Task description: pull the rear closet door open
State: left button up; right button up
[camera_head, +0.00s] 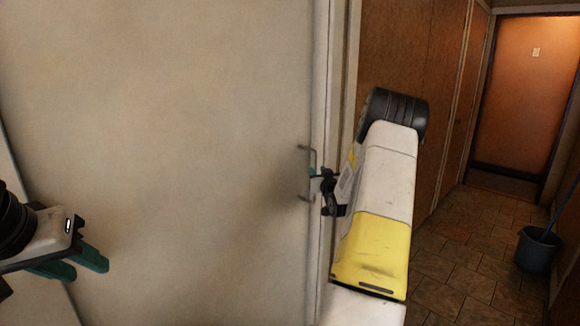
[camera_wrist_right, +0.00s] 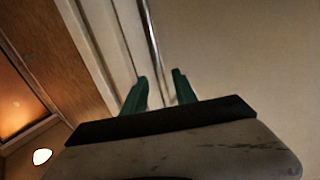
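The pale closet door (camera_head: 170,150) fills the left and middle of the head view and looks shut against its frame. Its thin metal handle (camera_head: 303,190) is upright near the door's right edge. My right gripper (camera_head: 312,174) is at the handle, partly hidden by its own arm. In the right wrist view its green fingers (camera_wrist_right: 160,85) are apart, with a thin bright vertical line between them; I cannot tell whether that is the handle or the door's edge. My left gripper (camera_head: 88,268) is open and empty, in front of the door at the left.
A corridor with brown wood panels (camera_head: 410,55) and a tiled floor (camera_head: 460,240) runs back on the right. An orange-brown door (camera_head: 525,95) closes its far end. A dark bucket (camera_head: 538,252) with a blue stick stands at the right edge.

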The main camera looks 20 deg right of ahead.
jog(key=w, duration=0.4)
jog(key=w+d, duration=0.1)
jog(key=w, duration=0.1)
jog(key=shift+w+d+r, duration=0.1)
jog(key=shift+w, duration=0.2)
grip_shut()
dwell(1.1)
